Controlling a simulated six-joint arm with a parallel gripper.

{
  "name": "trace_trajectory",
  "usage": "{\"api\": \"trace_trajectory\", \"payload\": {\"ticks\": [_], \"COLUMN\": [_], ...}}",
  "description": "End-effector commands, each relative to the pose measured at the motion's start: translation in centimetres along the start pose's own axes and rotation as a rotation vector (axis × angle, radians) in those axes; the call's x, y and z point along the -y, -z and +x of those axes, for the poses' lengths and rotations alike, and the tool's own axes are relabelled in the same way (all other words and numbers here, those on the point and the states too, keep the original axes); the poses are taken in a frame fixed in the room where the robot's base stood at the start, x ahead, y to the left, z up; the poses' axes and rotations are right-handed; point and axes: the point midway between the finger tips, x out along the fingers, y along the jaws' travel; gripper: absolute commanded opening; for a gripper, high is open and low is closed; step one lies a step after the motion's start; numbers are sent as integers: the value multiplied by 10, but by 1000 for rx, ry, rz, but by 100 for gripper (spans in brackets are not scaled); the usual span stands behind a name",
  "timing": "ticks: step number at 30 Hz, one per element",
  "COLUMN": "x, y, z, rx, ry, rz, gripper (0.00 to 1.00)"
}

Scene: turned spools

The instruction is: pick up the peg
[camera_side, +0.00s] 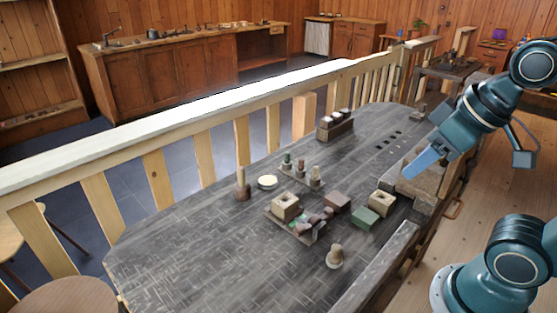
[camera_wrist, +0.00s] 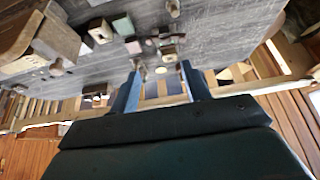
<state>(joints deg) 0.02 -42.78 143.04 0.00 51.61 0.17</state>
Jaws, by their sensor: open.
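A turned tan piece (camera_side: 335,258) stands alone near the front edge. I cannot tell for certain which one is the peg. My gripper (camera_side: 408,173) is above the table's right side, away from both. In the wrist view my gripper (camera_wrist: 158,72) shows its two blue fingers apart, with nothing held between them.
A tray (camera_side: 308,240) with a square holed block and several small pieces sits mid-table. A brown block (camera_side: 337,202), a green block (camera_side: 366,218) and a holed tan block (camera_side: 383,204) stand right of it. A railing (camera_side: 195,112) runs behind. The table's left part is clear.

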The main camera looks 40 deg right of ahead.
Motion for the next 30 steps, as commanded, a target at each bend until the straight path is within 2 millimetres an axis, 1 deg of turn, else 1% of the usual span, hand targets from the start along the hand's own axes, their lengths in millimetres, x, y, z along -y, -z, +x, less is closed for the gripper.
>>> {"api": "trace_trajectory", "payload": {"ticks": [5,8,14,20,26,30], "x": [-1,-3,-9,-18,-29,-39], "y": [12,25,64,107,148,174], "z": [-1,-2,0,10,27,43], "rx": [14,29,73,119,164,195], "ry": [-4,-8,-24,-45,-71,-91], "rz": [34,75,199,338,478,576], "gripper": [47,47,47,47,47,47]}}
